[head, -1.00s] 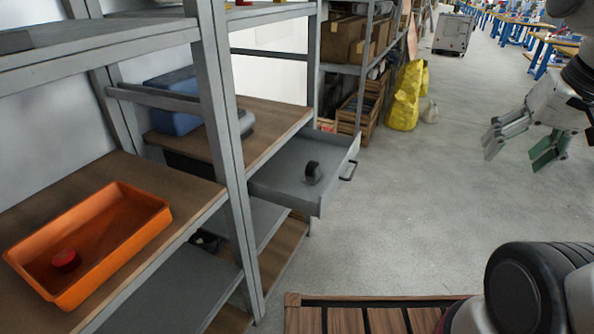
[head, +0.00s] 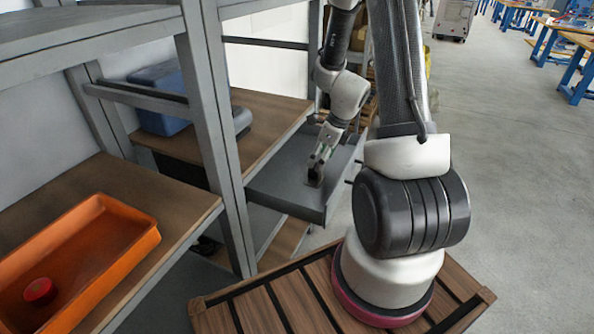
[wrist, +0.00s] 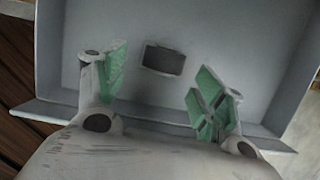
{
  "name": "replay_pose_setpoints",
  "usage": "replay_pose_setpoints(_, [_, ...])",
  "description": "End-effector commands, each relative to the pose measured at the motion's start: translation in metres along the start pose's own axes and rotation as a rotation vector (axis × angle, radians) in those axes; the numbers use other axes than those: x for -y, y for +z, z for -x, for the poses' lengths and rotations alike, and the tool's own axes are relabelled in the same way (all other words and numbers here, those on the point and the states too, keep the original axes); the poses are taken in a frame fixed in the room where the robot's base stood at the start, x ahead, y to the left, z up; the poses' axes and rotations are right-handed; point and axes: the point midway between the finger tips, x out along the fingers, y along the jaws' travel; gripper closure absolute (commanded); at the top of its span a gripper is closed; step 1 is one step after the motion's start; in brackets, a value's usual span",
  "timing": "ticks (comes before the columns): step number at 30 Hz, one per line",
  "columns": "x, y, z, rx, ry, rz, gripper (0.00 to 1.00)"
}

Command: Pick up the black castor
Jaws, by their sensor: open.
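The black castor (head: 315,176) stands in the open grey drawer (head: 285,192) of the shelf unit. In the wrist view the castor (wrist: 164,60) shows as a small dark block on the drawer floor, a little beyond the fingertips. My gripper (head: 321,156) points down into the drawer, right over the castor, and partly covers it in the head view. In the wrist view my gripper (wrist: 162,82) is open, with one green-padded finger to each side of the castor's line. Nothing is between the fingers; I cannot tell the exact height gap.
An orange tray (head: 125,245) with a red round part (head: 39,291) stands on the wooden shelf at left. A blue bin (head: 160,98) stands on the shelf behind the drawer. The drawer walls and a grey shelf post (head: 215,130) stand close to my arm.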

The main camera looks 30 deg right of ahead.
Motion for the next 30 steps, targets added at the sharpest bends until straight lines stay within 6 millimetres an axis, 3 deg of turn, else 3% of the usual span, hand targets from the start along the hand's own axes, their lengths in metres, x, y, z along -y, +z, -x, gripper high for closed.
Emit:
replay_pose_setpoints(15, [0.006,0.0,-0.069,-0.001,0.002,0.002,0.3])
replay_pose_setpoints(23, [0.006,0.0,-0.072,-0.001,0.001,0.003,0.3])
replay_pose_setpoints(30, [0.006,0.0,-0.072,-0.001,0.001,0.004,0.7])
